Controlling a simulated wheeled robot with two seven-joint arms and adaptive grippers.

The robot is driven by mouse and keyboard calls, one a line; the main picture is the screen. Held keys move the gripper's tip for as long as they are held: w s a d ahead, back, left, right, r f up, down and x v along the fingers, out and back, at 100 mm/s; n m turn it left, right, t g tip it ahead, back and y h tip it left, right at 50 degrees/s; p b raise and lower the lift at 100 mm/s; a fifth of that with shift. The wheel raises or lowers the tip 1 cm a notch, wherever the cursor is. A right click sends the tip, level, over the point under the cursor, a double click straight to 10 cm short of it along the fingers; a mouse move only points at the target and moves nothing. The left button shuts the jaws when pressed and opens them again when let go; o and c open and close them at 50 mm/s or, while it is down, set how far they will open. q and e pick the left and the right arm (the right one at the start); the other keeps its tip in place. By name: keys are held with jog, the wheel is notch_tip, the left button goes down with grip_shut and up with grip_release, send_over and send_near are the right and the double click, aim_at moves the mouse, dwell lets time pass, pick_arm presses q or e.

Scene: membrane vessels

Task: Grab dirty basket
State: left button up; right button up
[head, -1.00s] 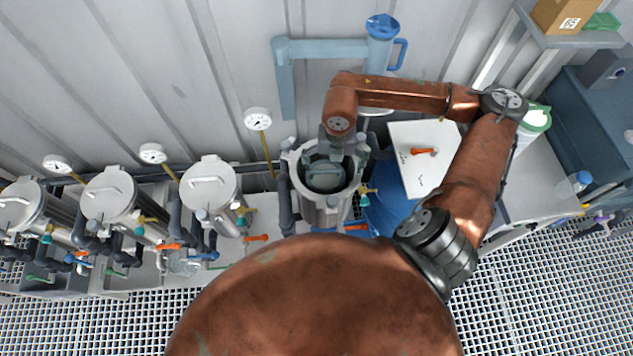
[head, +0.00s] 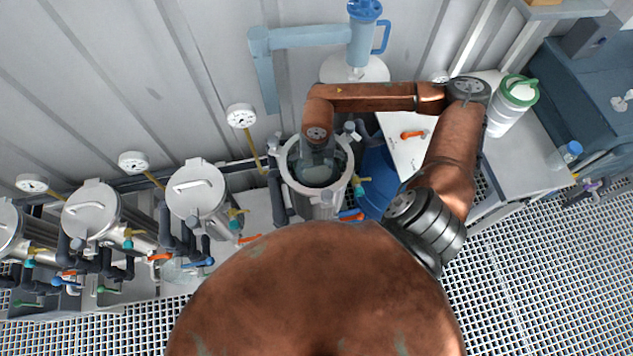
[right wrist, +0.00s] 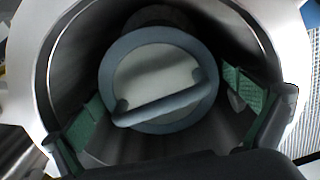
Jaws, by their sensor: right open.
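The open steel vessel (head: 345,178) stands right of the lidded ones. The basket (right wrist: 155,75) is inside it, seen in the right wrist view as a round pale top with a grey-blue rim and a bar handle across it. In the head view its pale top shows dimly (head: 316,176). My right gripper (right wrist: 165,95) is open at the vessel mouth, its green-padded fingers on either side of the basket's top and handle. I cannot tell whether they touch it. The basket's lower part is hidden. My left gripper is not in view.
Several lidded vessels (head: 196,188) with pipes, valves and gauges stand to the left. A blue drum (head: 374,180) and a white board (head: 405,150) are close on the right. A white container with a green lid (head: 510,105) stands beyond my right arm.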

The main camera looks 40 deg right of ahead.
notch_tip(320, 180, down, 4)
jog(key=shift+a+f, duration=0.1)
jog(key=c, duration=1.9)
